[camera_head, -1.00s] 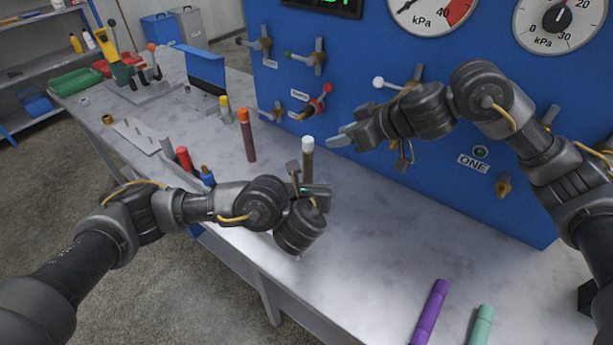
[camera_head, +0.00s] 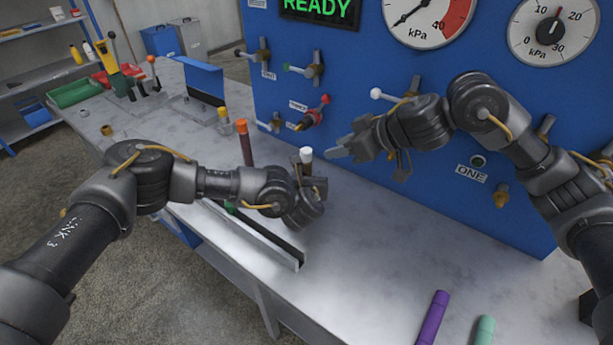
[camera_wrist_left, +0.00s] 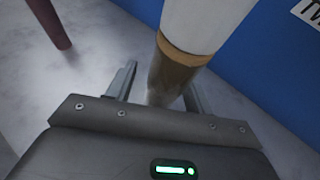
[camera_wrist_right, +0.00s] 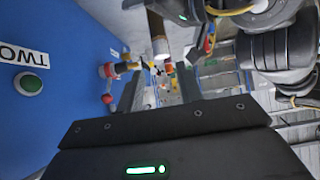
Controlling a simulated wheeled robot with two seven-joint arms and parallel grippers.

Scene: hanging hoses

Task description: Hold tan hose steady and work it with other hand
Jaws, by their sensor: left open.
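The tan hose (camera_wrist_left: 172,72) stands upright with a white end (camera_head: 306,155). In the left wrist view it rises between the two fingers of my left gripper (camera_wrist_left: 158,84), which are apart on either side of it. In the head view my left gripper (camera_head: 308,175) is around the hose just below the white end; the lower hose is hidden by the gripper. My right gripper (camera_head: 343,146) is open and empty, close to the right of the hose top. The hose also shows in the right wrist view (camera_wrist_right: 156,28), with its white end beyond my right fingers.
A brown hose with an orange end (camera_head: 243,145) stands to the left. A blue panel (camera_head: 350,60) with valves and gauges rises behind. A grey channel (camera_head: 265,240) lies under my left arm.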

